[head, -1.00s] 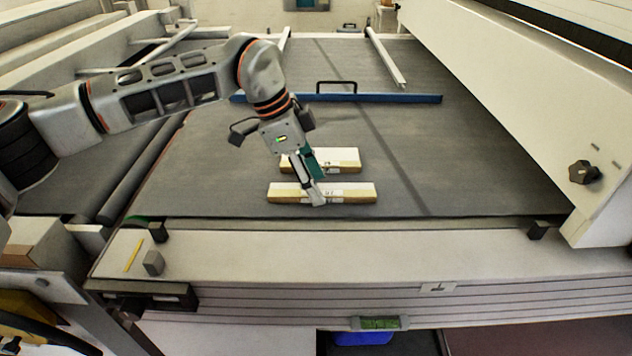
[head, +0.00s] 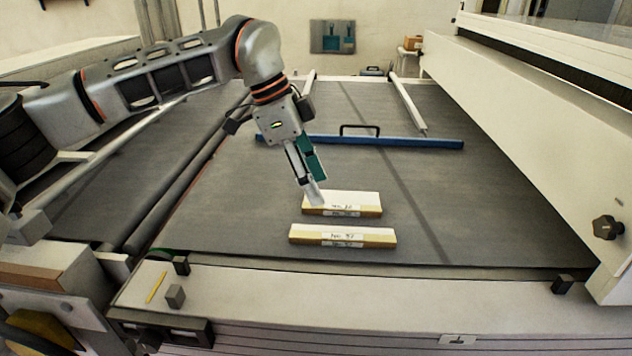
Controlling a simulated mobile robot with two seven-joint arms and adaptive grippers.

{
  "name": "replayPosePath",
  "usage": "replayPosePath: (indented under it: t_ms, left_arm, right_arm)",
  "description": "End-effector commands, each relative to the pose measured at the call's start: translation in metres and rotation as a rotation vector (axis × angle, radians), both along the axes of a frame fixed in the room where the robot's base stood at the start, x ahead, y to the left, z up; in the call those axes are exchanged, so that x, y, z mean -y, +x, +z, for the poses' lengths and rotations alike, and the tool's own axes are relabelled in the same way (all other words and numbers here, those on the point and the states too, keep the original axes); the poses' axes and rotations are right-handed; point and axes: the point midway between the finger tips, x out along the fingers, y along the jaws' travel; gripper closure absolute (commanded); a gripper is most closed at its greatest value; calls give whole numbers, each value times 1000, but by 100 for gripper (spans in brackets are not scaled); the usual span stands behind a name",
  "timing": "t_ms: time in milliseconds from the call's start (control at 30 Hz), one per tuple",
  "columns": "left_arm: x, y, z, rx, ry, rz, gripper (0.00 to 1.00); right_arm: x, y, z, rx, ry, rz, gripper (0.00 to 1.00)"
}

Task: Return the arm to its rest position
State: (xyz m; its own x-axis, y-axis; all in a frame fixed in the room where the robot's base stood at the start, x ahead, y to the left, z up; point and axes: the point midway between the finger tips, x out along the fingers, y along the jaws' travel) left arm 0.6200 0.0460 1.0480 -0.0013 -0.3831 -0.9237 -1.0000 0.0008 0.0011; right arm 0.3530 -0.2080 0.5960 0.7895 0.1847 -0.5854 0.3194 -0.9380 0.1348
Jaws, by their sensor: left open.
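My left arm comes in from the left and reaches over the dark belt. Nothing shows between the fingers. My right gripper is not in view.
A blue bar (head: 410,143) with a black handle crosses the belt (head: 480,205) behind the blocks. A white beam (head: 530,120) with a black knob (head: 607,228) stands at right.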

Motion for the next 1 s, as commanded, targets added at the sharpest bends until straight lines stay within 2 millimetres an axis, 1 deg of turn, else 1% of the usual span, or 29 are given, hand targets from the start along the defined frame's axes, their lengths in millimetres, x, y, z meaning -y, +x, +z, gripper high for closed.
replayPosePath:
  t_ms: [433,533,567,667,700,800,900,1000]
  left_arm:
    - [0,0,0,1,0,0,53]
    - [0,0,6,5,0,0,53]
    - [0,-1,11,9,0,1,53]
    - [0,-3,41,33,0,1,53]
    - [0,-4,55,44,0,0,53]
    - [0,-7,92,66,0,0,53]
    - [0,-9,118,76,0,0,53]
    - [0,-9,136,79,0,0,53]
  right_arm:
    - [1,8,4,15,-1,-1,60]
    - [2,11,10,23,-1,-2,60]
    - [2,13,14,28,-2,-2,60]
    - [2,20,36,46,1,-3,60]
    - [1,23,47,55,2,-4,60]
    - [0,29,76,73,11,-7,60]
    - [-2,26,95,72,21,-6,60]
    - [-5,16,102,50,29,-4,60]
